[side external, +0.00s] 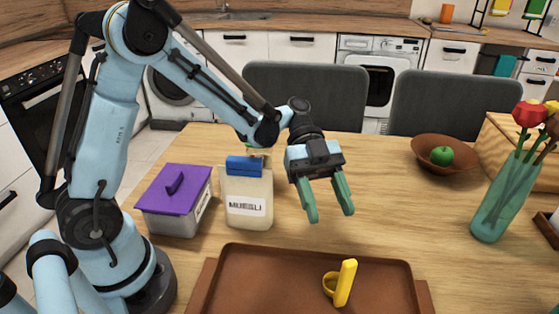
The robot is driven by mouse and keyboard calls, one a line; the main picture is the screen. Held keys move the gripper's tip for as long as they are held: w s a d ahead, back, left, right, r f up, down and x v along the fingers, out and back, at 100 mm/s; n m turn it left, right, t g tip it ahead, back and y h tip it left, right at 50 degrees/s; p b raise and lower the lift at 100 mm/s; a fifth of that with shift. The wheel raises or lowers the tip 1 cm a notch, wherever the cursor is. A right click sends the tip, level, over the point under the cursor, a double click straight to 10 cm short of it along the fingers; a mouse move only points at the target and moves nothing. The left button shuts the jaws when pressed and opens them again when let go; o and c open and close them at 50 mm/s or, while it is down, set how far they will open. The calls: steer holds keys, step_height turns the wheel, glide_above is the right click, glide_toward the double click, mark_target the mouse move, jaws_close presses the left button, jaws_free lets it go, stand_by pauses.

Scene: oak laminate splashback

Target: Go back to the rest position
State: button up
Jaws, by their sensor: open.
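My gripper (328,199) is open and empty, with its two green fingers pointing down. It hangs above the table (400,215), to the right of the muesli container and behind the brown tray (270,282). A yellow object (346,283) with a ring-like part stands or lies on the tray, in front of my gripper and apart from it.
A muesli container (248,190) with a blue lid and a purple-lidded box (176,203) stand left of my gripper. A brown bowl (427,152) holds a green apple (442,156). A teal vase (497,205) with flowers stands at right. Grey chairs (450,104) line the far edge.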

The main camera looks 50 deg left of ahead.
mark_target(350, 261)
steer(key=x, duration=1.2)
steer(key=shift+r, duration=0.4)
